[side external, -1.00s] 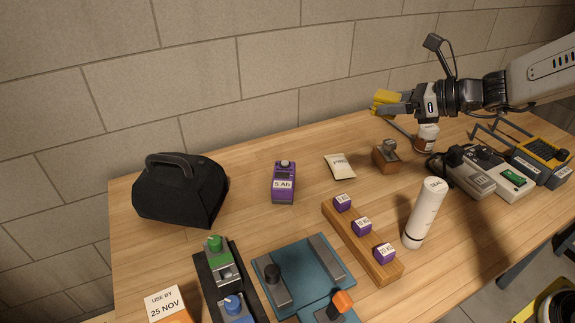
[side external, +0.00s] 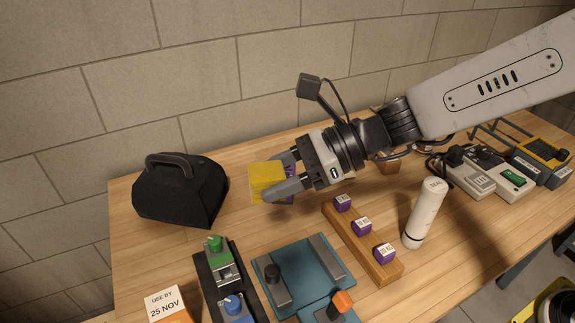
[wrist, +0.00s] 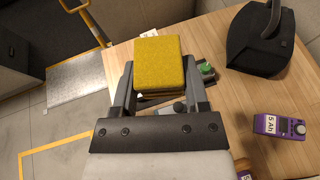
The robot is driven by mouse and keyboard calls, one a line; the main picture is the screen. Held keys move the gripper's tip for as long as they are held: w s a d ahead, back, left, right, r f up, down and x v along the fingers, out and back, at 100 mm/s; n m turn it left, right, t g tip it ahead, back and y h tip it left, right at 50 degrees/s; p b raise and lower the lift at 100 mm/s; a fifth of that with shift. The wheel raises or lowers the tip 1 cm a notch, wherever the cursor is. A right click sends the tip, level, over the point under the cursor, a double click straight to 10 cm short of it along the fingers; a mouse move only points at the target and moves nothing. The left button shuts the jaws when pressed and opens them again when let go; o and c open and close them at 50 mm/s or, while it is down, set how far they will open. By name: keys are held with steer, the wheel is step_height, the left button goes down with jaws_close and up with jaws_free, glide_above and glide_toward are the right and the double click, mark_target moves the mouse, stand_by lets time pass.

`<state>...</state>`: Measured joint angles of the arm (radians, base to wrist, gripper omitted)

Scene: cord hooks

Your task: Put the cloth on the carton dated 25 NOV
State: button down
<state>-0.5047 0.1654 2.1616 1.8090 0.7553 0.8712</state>
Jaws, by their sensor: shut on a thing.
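A folded yellow cloth (side external: 266,181) is held between the fingers of my gripper (side external: 282,184), above the table near its middle. In the wrist view the cloth (wrist: 160,64) sits between the two fingertips of my gripper (wrist: 160,75). The carton labelled USE BY 25 NOV (side external: 166,303) is orange with a white top label, at the bottom left of the side view and partly cut off by the frame. My gripper is well up and to the right of it, apart from it. I cannot make out the carton in the wrist view.
A black bag (side external: 181,192) stands at the back left. A fixture with green and blue knobs (side external: 220,275) stands right of the carton, then a blue plate (side external: 300,270). A wooden rail with purple blocks (side external: 361,240) and a white bottle (side external: 425,213) stand right. A purple 5 Ah battery (wrist: 278,126) lies on the table.

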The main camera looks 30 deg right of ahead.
steer(key=s+a+n+g, duration=0.3)
steer(key=s+a+g, duration=0.1)
steer(key=s+a, duration=0.5)
steer(key=shift+w+d+f, duration=0.1)
steer(key=shift+w+f, duration=0.1)
steer(key=shift+f, duration=1.1)
steer(key=shift+w+f, duration=0.2)
steer(key=shift+f, duration=1.1)
glide_above(173, 302)
steer(key=f, duration=0.8)
steer(key=shift+s+d+f, duration=0.25)
steer(key=shift+f, duration=0.05)
steer(key=shift+w+a+f, duration=0.2)
steer(key=shift+a+f, duration=0.05)
steer(key=shift+f, duration=0.15)
